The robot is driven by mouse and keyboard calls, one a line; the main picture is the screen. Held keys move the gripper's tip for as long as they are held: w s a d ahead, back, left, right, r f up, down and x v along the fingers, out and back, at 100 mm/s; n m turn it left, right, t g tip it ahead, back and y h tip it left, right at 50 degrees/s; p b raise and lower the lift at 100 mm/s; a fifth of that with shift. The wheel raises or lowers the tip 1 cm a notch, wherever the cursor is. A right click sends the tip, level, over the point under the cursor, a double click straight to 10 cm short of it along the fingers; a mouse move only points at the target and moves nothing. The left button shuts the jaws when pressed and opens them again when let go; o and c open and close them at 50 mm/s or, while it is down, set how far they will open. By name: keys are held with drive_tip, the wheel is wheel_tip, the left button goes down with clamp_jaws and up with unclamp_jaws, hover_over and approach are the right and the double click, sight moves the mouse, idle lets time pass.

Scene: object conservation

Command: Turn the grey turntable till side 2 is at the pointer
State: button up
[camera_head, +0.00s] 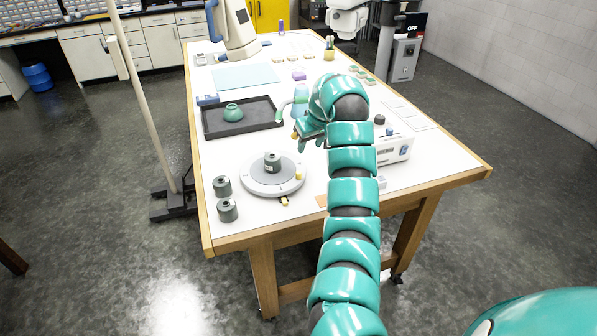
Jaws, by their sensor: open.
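The grey turntable (257,185) stands near the front left of the white table. A dark grey object (272,163) with a small light mark sits at its middle. A small yellowish knob (300,176) shows at the turntable's right rim. A small yellowish piece (284,201), perhaps the pointer, lies at its front edge. Any side numbers are too small to read. My gripper (299,133) is open, above the table behind and to the right of the turntable, apart from it. My arm hides part of the table to the right.
Two dark green jars (226,209) stand left of the turntable. A black tray (213,127) with a green pot (233,112) lies behind it. A white instrument box (396,149) stands to the right of my arm. A stand pole (140,95) rises beside the table's left edge.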

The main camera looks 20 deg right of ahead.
drive_tip(key=b, duration=0.2)
approach(300, 173)
drive_tip(key=shift+r, duration=1.3)
drive_tip(key=x, duration=0.3)
drive_tip(key=p+x, duration=0.1)
drive_tip(key=x, duration=0.7)
drive_tip(key=shift+s+f, duration=0.35)
drive_tip(key=shift+f, duration=0.05)
clamp_jaws()
